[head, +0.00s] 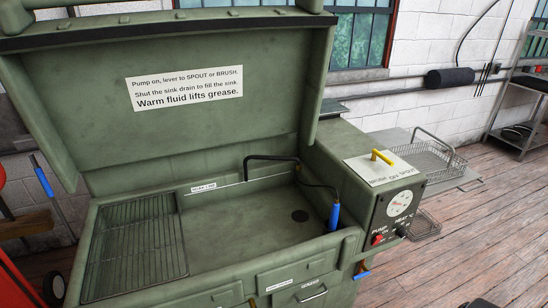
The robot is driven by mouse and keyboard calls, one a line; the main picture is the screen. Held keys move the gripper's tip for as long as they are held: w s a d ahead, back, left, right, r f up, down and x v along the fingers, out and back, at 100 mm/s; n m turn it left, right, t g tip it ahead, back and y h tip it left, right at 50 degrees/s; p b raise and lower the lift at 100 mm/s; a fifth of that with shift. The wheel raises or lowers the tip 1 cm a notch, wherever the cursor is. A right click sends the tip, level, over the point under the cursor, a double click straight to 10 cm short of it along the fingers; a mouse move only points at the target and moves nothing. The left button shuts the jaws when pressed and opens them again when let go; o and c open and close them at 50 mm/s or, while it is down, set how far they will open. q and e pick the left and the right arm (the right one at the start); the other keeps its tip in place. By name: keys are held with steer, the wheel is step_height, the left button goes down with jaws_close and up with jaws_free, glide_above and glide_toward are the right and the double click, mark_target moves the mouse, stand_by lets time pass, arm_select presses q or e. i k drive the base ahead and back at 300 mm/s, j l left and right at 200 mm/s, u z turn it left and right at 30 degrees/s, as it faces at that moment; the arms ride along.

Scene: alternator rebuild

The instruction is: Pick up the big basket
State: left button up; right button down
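A large wire basket (436,162) with a raised loop handle sits on a grey side shelf, behind and to the right of the green parts washer's control box.
The green parts washer (240,230) fills the middle with its lid up, a wire rack (135,245) in its sink and a blue-tipped brush (334,216). A metal shelf unit (518,120) stands at the far right. Wooden floor (480,225) at right is mostly clear.

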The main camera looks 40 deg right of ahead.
mark_target(453, 151)
steer(key=z, duration=2.2)
steer(key=i+j+z, duration=0.15)
steer(key=i+z, duration=0.2)
steer(key=i+j+z, duration=0.25)
steer(key=i+z, duration=0.15)
steer(key=i, duration=0.05)
